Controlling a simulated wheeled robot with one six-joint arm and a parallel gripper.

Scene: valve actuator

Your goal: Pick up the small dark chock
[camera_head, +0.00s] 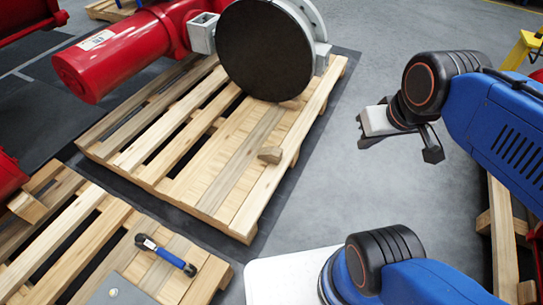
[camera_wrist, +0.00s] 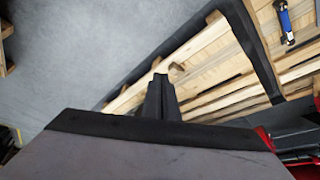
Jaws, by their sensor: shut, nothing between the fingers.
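A small brown wooden chock (camera_head: 270,154) lies on the right part of the middle pallet, near its right edge, in the head view. It is darker than the slats around it. In the wrist view a small brown block (camera_wrist: 177,70), likely the same chock, shows just beyond my fingertips, partly hidden by them. My gripper (camera_wrist: 160,84) is shut and empty, with its dark fingers together. In the head view it hangs at the right over the grey floor, well apart from the chock.
The middle pallet (camera_head: 213,130) carries a red actuator (camera_head: 115,62) with a large dark disc (camera_head: 264,50) behind the chock. A blue-handled tool (camera_head: 166,254) lies on the front-left pallet. Grey floor (camera_head: 330,190) is clear right of the middle pallet. Another pallet stands at the far right.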

